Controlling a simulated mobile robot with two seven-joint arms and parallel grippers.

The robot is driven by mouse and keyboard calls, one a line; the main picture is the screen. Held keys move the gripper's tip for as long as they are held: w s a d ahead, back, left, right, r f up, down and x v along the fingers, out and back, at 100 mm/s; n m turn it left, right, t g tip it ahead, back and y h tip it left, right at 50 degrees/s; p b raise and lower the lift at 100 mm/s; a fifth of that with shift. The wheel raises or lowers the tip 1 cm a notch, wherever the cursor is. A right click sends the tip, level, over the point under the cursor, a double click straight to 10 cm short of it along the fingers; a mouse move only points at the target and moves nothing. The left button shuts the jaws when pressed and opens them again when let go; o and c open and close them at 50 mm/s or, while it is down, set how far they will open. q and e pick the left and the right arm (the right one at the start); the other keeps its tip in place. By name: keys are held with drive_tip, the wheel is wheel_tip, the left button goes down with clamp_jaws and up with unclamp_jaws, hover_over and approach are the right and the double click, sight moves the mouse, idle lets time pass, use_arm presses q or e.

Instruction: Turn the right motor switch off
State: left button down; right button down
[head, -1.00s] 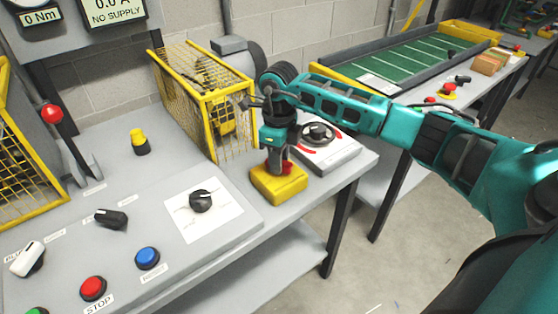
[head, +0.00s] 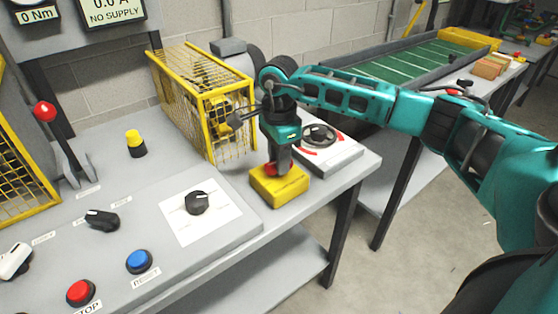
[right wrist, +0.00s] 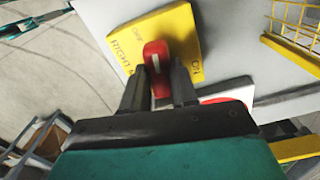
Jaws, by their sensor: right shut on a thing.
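The right motor switch is a yellow box (head: 279,187) at the front right corner of the near bench, with a red knob (head: 270,169) on top. In the right wrist view the yellow box (right wrist: 175,32) carries dark lettering, with RIGHT at the left and ON at the right. The red knob (right wrist: 155,52) has a pale mark, and its far end lies near small lettering that seems to read OFF. My right gripper (right wrist: 160,92) points down over the box and is shut on the knob, with a finger on each side. My left gripper is out of view.
A yellow mesh guard (head: 205,105) stands close behind the gripper. A grey unit with a black dial (head: 319,134) is just right of it. The sloping panel at left holds a black knob (head: 197,202), a blue button (head: 139,261) and a red button (head: 80,292).

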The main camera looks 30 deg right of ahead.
drive_tip(key=shift+n, duration=0.7)
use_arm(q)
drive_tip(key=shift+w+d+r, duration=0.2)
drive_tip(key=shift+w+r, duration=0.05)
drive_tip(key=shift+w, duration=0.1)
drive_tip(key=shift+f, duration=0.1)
use_arm(e)
drive_tip(key=shift+n, duration=0.4)
drive_tip(key=c, duration=0.9)
unclamp_jaws()
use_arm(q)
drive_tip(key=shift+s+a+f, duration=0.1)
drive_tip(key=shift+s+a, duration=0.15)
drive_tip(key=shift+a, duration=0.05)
use_arm(e)
wheel_tip(320, 180, up, 13)
